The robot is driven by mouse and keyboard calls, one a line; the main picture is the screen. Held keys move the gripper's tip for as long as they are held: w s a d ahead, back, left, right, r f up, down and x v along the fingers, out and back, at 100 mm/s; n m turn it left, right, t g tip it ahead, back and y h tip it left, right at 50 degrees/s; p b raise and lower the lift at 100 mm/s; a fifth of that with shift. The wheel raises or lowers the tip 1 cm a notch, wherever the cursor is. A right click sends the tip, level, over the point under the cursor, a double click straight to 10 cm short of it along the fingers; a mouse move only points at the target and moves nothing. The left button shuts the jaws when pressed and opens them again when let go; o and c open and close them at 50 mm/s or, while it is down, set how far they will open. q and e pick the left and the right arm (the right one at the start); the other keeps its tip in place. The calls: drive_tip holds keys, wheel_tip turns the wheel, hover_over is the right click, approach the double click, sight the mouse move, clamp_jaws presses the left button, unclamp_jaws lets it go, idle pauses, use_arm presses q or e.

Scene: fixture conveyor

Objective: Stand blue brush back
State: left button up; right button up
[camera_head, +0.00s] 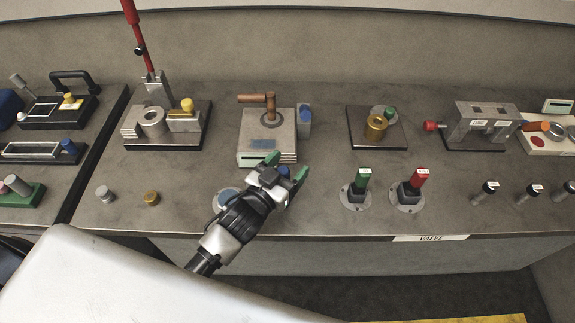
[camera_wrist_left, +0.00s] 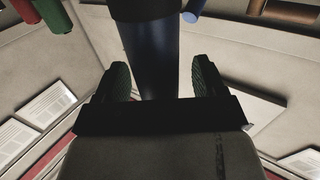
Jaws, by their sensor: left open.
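My left gripper (camera_head: 286,166) is open above the front middle of the bench, its green fingertips apart. In the left wrist view, a dark blue cylinder (camera_wrist_left: 152,62), which may be the blue brush, shows between the two spread fingers. I cannot tell if the fingers touch it. In the head view a bluish disc (camera_head: 228,198) shows beside my left wrist, and my gripper hides most of what is under it. My right gripper is in neither view.
A grey press with a brown handle (camera_head: 268,138) stands just behind my gripper, with a blue block (camera_head: 305,118) beside it. Small knobs (camera_head: 152,198) stand to the left.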

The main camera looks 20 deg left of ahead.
use_arm(q)
drive_tip(key=b+v, duration=0.2)
drive_tip(key=v, duration=0.8)
drive_tip(key=shift+s+a+b, duration=0.15)
drive_tip(key=shift+s+b, duration=0.2)
drive_tip(key=shift+s, duration=0.05)
